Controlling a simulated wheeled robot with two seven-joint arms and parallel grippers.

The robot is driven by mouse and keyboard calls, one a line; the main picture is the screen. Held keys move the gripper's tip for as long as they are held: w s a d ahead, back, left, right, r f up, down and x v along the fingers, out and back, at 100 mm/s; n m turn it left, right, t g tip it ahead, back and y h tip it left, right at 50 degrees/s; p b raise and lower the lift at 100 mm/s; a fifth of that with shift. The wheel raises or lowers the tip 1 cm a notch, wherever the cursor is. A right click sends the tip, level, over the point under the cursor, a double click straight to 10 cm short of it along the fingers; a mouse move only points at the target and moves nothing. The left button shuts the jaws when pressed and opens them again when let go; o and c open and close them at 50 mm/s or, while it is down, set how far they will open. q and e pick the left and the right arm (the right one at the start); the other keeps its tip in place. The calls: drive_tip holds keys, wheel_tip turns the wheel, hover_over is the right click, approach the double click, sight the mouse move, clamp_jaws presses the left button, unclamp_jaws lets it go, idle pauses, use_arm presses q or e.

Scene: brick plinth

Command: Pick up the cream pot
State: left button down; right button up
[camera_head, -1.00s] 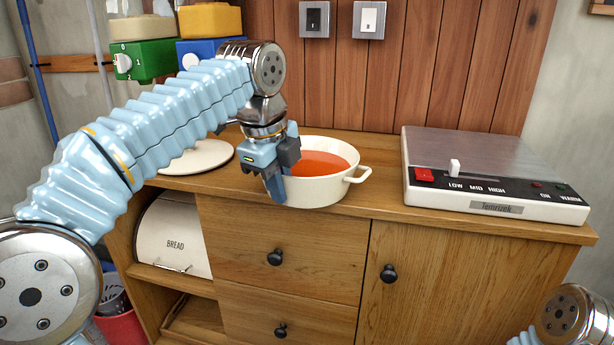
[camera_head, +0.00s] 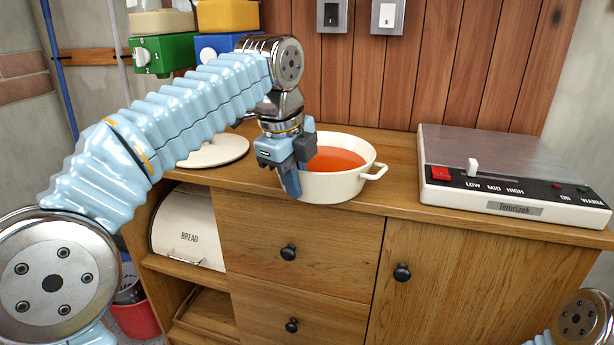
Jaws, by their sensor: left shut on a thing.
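The cream pot (camera_head: 338,187) stands on the wooden cabinet top, near its front edge, with orange-red liquid inside. Its right handle (camera_head: 375,172) shows clear. My left gripper (camera_head: 289,176) is at the pot's left side, pointing down, shut on the pot there. The fingers hide the left rim and the left handle, if there is one. I cannot tell any gap between the pot and the cabinet top. My right gripper is not in view; only a part of my right arm shows at the lower right corner.
A warming plate (camera_head: 515,160) with a red switch stands right of the pot. A cream round lid or plate (camera_head: 222,150) lies behind my left arm. Green (camera_head: 163,53) and blue appliances stand at the back left. The wooden cabinet top (camera_head: 402,190) is clear between pot and warming plate.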

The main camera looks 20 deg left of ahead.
use_arm(q)
drive_tip(key=shift+r, duration=0.25)
